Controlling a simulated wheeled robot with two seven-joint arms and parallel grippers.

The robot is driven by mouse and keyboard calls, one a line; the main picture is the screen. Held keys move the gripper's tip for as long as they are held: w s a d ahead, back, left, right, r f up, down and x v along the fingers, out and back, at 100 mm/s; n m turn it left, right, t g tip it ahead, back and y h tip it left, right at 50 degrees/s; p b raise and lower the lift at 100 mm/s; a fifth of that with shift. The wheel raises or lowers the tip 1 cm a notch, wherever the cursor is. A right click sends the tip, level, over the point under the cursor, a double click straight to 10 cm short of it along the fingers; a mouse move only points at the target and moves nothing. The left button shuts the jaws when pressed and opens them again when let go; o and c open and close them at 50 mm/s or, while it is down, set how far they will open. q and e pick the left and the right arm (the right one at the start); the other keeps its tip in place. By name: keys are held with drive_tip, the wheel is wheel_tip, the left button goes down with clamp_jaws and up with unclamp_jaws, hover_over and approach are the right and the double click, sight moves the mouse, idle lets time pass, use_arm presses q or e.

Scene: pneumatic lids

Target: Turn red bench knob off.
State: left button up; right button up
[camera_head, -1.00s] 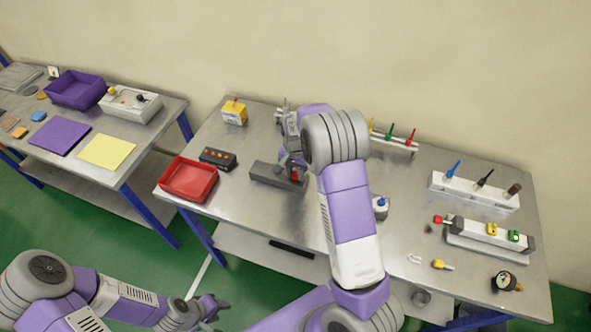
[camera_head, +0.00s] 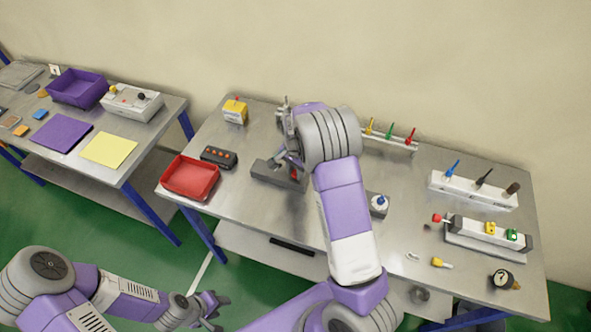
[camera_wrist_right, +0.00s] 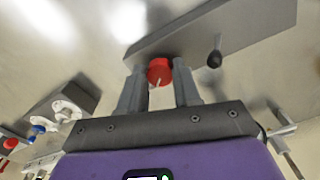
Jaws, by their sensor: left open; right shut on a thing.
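The red bench knob (camera_wrist_right: 159,71) sits on the side of a dark grey block and shows a pale pointer line in the right wrist view. The grey block (camera_head: 268,175) stands on the bench in the head view, with the red knob (camera_head: 294,174) at its right end, partly covered by my arm. My right gripper (camera_wrist_right: 159,80) is shut on the red knob, one finger on each side of it. My left gripper (camera_head: 212,305) is open and empty, low at the left, off the bench.
A black-tipped lever (camera_wrist_right: 214,57) stands on the block beside the knob. A red tray (camera_head: 190,178) and a dark button box (camera_head: 219,157) lie left of the block. A blue-topped fitting (camera_head: 379,204) is right of my arm.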

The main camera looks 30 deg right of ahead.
drive_tip(key=o, duration=1.1)
drive_tip(key=shift+c, duration=0.2)
wheel_tip(320, 180, up, 8)
drive_tip(key=shift+f, duration=0.15)
